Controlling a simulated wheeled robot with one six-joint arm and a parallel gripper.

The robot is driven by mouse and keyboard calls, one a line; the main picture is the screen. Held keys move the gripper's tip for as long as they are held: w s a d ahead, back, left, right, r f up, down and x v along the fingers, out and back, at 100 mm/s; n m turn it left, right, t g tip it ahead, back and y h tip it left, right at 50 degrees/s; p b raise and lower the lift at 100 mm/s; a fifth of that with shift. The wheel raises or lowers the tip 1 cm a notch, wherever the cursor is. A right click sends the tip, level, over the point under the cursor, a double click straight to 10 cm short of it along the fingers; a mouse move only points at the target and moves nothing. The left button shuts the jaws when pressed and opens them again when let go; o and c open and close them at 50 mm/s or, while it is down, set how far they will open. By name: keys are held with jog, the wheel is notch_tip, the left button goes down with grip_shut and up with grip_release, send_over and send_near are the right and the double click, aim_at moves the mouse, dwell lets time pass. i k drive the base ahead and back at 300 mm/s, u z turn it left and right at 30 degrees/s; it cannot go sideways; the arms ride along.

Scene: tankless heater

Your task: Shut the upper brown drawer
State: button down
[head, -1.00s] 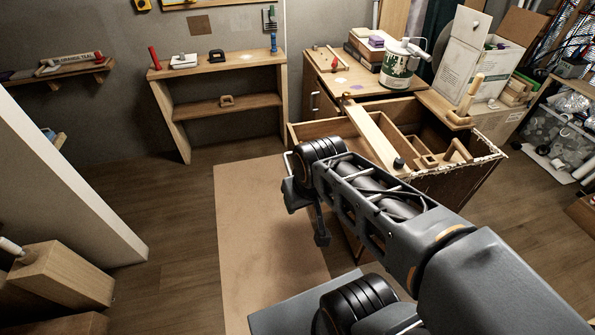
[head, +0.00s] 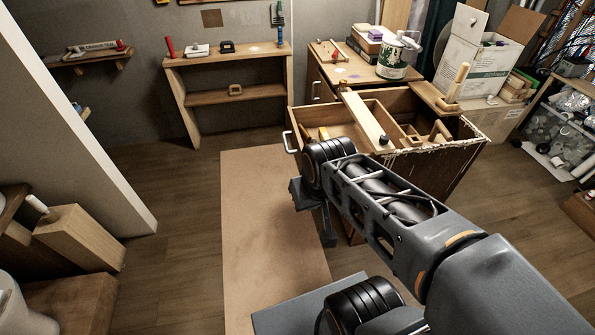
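The upper brown drawer (head: 349,131) is pulled out of the wooden cabinet, its open inside facing up. Its metal bar handle (head: 289,143) is on the left, outer side. My arm reaches in from the lower right and covers the drawer's near corner. My gripper (head: 312,215) hangs below the black wrist joint, left of and below the drawer in the picture, apart from the handle in this view. My wrist hides much of its fingers, so I cannot tell whether it is open. Nothing is seen held in it.
A plank with a black knob (head: 364,119) lies across the drawer and cabinet. A low shelf (head: 232,96) is behind at left. The tan mat (head: 262,225) is clear.

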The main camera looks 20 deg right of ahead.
aim_at(337, 121)
jog(key=u, duration=0.65)
jog(key=i, duration=0.95)
jog(key=u, duration=0.3)
